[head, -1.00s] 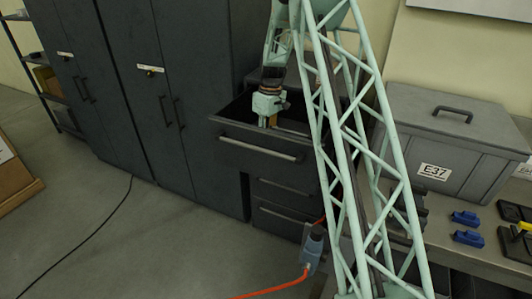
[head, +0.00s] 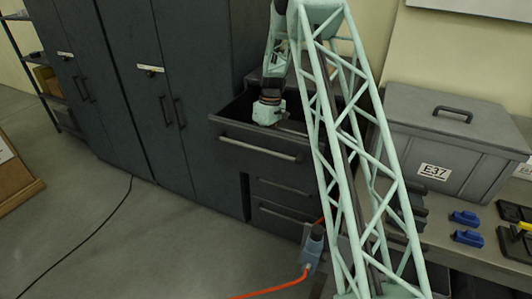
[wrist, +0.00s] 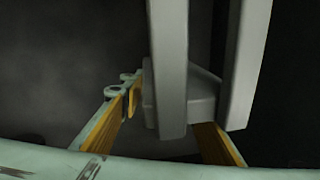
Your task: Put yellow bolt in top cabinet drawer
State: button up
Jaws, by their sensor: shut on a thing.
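The top cabinet drawer (head: 232,134) stands pulled open, with a grey bar handle on its dark front. My gripper (head: 267,114) is down at the drawer's opening, behind its front panel, with its fingertips hidden in the head view. In the wrist view, the gripper (wrist: 172,112) has its orange-lined fingers on either side of a grey forked piece (wrist: 186,105), and is shut on it. Two long grey bars of this piece run up the picture. I cannot make out a yellow bolt in either view, nor tell whether the grey piece is it.
Tall dark cabinets (head: 140,90) stand left of the drawer. Closed lower drawers (head: 285,190) are beneath it. A grey lidded box marked E37 (head: 450,140) and blue parts (head: 466,218) sit on the workbench (head: 435,232) at right. An orange cable (head: 275,290) crosses the floor.

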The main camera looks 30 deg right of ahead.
jog(key=shift+f, duration=0.1)
jog(key=o, duration=1)
jog(key=shift+c, duration=0.2)
notch_tip(320, 180, up, 12)
jog(key=d, duration=0.1)
jog(key=shift+w+d, duration=0.15)
jog(key=shift+w, duration=0.15)
